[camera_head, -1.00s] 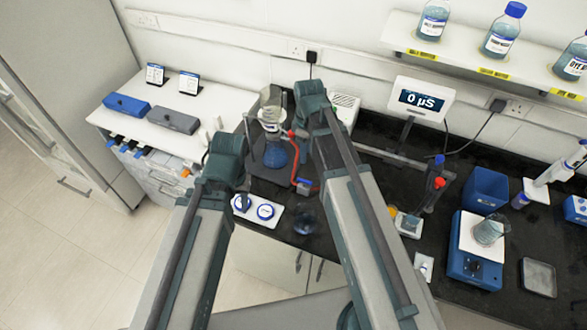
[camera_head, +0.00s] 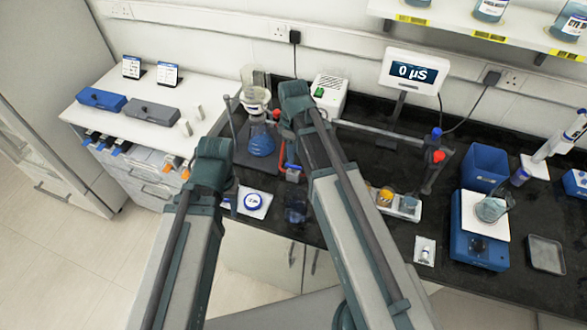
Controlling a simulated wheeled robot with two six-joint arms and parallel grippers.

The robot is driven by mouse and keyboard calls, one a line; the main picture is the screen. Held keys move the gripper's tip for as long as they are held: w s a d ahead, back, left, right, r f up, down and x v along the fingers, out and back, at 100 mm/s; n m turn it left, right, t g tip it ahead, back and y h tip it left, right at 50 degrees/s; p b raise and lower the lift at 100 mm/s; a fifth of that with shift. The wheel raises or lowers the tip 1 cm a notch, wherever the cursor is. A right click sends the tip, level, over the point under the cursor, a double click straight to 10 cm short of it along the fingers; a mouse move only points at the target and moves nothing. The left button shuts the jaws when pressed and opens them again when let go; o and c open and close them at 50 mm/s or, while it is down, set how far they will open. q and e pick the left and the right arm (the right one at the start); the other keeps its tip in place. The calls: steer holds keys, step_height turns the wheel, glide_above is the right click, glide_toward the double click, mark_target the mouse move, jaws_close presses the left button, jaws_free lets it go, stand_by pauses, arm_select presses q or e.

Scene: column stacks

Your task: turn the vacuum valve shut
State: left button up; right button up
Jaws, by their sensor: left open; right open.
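A flask with blue liquid (camera_head: 262,142) stands at the back of the black bench, with a clear funnel (camera_head: 256,97) on top. A small red part (camera_head: 276,114) shows beside its neck, next to my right wrist; it may be the valve or its tubing, and I cannot tell its handle's position. My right gripper (camera_head: 290,125) is right of the flask, its fingers mostly hidden by my wrist. My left gripper (camera_head: 214,160) is left of the flask and nearer the front, its fingers also mostly hidden. Both are open, and I see nothing held.
A white box with a green switch (camera_head: 328,95) stands behind my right wrist. A blue balance (camera_head: 478,240) stands at the right.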

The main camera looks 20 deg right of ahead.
mark_target(294, 168)
step_height(294, 168, down, 5)
steer(key=b, duration=0.4)
steer(key=shift+f, duration=0.1)
jaws_close()
